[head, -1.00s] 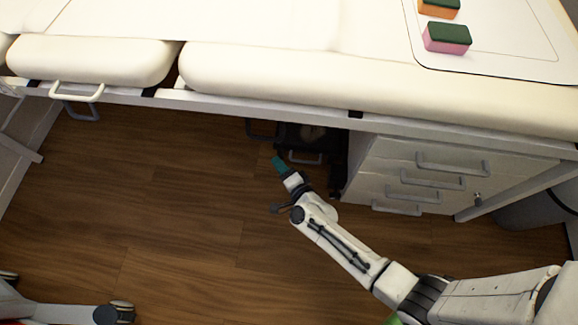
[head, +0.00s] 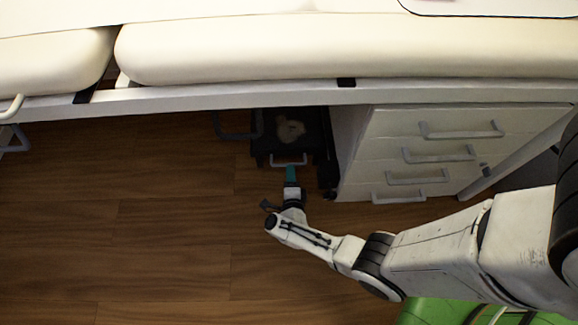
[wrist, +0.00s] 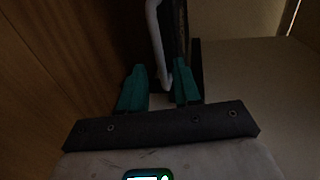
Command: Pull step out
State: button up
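The step (head: 310,128) is a dark, low unit under the padded table, beside the drawer cabinet. It has a pale, U-shaped handle (head: 288,161) on its front. My gripper (head: 291,170), with teal fingers, is at this handle, below the table edge. In the wrist view, my gripper (wrist: 160,68) has its two fingers apart, with the white handle (wrist: 155,35) running between them. The handle's lower end lies in the gap, nearer the right finger; whether it touches is unclear. Much of the step is in shadow.
The padded cream table (head: 350,50) overhangs the step. A white drawer cabinet (head: 385,165) with grey handles stands close on the right. A dark bar loop (head: 232,130) hangs on the left. The wooden floor (head: 150,230) in front is clear.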

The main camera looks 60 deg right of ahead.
jog(key=shift+b+x, duration=0.9)
jog(key=shift+x, duration=1.75)
jog(key=shift+c, duration=0.3)
grip_shut()
